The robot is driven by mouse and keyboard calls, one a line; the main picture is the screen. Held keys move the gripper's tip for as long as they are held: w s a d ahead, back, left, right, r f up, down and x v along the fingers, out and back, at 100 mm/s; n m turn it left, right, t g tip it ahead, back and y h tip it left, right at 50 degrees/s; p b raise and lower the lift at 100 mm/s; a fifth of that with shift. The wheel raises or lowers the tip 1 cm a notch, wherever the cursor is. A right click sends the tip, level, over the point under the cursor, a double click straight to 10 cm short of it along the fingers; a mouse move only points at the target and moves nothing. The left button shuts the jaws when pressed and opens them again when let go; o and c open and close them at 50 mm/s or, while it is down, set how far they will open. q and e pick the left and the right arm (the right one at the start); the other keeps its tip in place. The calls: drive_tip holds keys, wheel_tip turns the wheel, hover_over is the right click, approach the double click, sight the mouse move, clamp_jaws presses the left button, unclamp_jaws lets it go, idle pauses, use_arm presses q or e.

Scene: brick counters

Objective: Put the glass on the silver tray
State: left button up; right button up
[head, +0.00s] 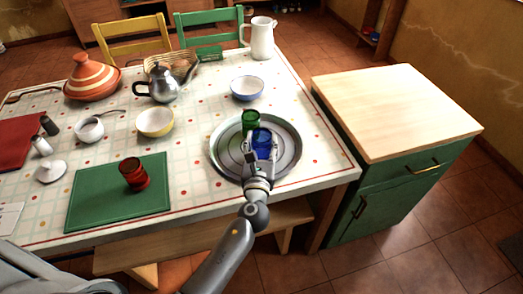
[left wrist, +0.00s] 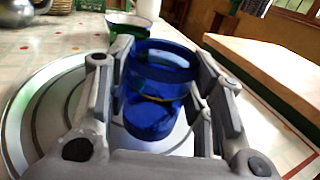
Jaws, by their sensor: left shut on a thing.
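The round silver tray (head: 222,163) lies on the near right part of the patterned table. My left gripper (head: 260,153) is over the tray and shut on a blue glass (head: 262,138). In the left wrist view the blue glass (left wrist: 155,85) stands between the fingers, roughly upright, with the tray (left wrist: 35,105) below it. I cannot tell whether its base touches the tray. A green glass (head: 250,120) stands on the tray just behind the blue one. A red glass (head: 134,174) stands on a green mat (head: 105,195) to the left. My right gripper is not in view.
A blue-rimmed bowl (head: 247,88), a yellow bowl (head: 155,122), a silver teapot (head: 160,88) and a white pitcher (head: 262,40) stand farther back. A tagine (head: 92,80) is at the far left. A green cabinet with a wooden top (head: 390,105) stands on the right, its top clear.

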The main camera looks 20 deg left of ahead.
use_arm(q)
drive_tip(key=shift+f, duration=0.75)
drive_tip(key=shift+f+b, duration=0.2)
drive_tip(key=shift+b, duration=0.1)
drive_tip(key=o, duration=1.1)
drive_tip(key=shift+c, duration=0.2)
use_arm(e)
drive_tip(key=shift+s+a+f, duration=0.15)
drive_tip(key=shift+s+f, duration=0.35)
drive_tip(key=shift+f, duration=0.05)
use_arm(q)
drive_tip(key=shift+r, duration=0.1)
drive_tip(key=shift+r+p, duration=0.2)
drive_tip(key=shift+p, duration=0.1)
drive_tip(key=b+v, duration=0.1)
drive_tip(key=v, duration=1.1)
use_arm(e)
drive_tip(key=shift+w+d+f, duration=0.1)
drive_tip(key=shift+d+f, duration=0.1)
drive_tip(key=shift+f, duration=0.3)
use_arm(q)
drive_tip(key=shift+s+f, duration=0.1)
drive_tip(key=shift+s, duration=0.05)
